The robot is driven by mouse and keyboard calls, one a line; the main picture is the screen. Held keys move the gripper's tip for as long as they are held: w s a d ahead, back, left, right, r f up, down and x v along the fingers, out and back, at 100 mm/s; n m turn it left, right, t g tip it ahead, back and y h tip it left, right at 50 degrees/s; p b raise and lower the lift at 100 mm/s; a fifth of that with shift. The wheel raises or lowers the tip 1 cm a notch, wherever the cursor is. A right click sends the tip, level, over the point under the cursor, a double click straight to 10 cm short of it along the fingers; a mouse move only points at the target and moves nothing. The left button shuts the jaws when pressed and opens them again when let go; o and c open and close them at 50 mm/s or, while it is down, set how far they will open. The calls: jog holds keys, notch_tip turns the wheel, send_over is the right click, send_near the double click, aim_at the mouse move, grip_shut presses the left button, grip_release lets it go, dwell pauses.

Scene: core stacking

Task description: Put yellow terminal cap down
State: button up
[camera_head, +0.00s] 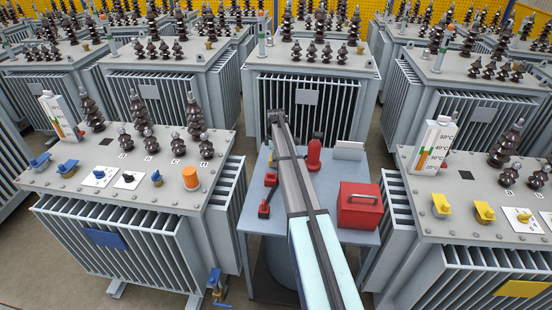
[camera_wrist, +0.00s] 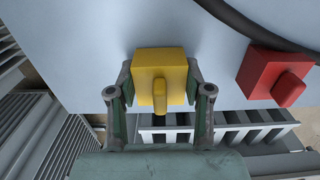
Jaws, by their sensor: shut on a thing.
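The yellow terminal cap (camera_wrist: 160,78) is a square yellow block with a raised grip on top, seen in the wrist view. My gripper (camera_wrist: 160,88) is shut on it, with one finger at each side. The cap is over the pale table top (camera_wrist: 90,35), close to the table's edge. I cannot tell whether it touches the surface.
A red block with a knob (camera_wrist: 276,75) and a dark cable (camera_wrist: 235,18) lie right of the cap. The table also bears a red toolbox (camera_head: 360,205), red bottle (camera_head: 314,156) and white box (camera_head: 348,151). Finned transformers (camera_head: 120,170) stand around it.

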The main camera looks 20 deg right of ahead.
jog(key=shift+f, duration=0.15)
jog(key=o, duration=1)
jog(key=shift+o, duration=0.2)
notch_tip(320, 180, up, 12)
jog(key=b, duration=0.3)
jog(key=shift+r+b, duration=0.2)
jog(key=shift+b, duration=0.2)
